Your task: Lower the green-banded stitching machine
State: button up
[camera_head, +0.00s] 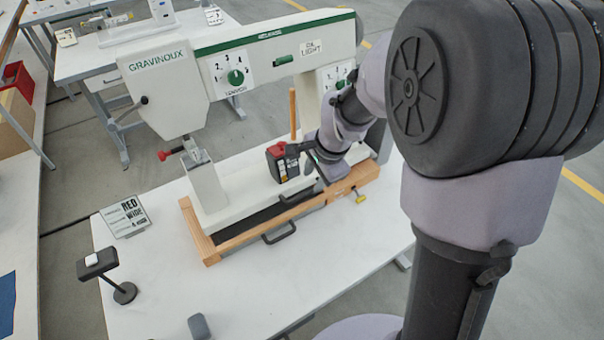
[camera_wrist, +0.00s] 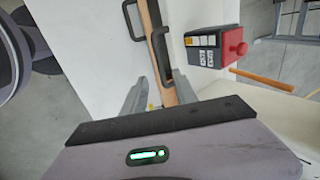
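The stitching machine (camera_head: 255,55) is white with a green band and stands over a wooden base (camera_head: 235,240) on the white table. Its bed (camera_head: 240,178) shows above the base; I cannot tell whether it is seated flush. My gripper (camera_head: 314,166) is at the front of the machine, close to the black box with a red knob (camera_head: 283,160). In the wrist view, its two fingers (camera_wrist: 155,85) are apart, with a black handle (camera_wrist: 163,50) and the wooden edge just beyond them. Nothing is visibly held. The box also shows there (camera_wrist: 205,48), right of the fingers.
A wooden rod (camera_head: 293,112) stands upright behind the box. Another black handle (camera_head: 280,234) is on the base's front. A lettered card (camera_head: 126,215) and a small black stand (camera_head: 98,262) are at the table's left. The front of the table is mostly clear.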

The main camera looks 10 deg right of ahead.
aim_at(307, 192)
jog(key=b+x, duration=0.2)
jog(key=x, duration=0.6)
jog(key=shift+r, duration=0.1)
grip_shut()
dwell(1.0)
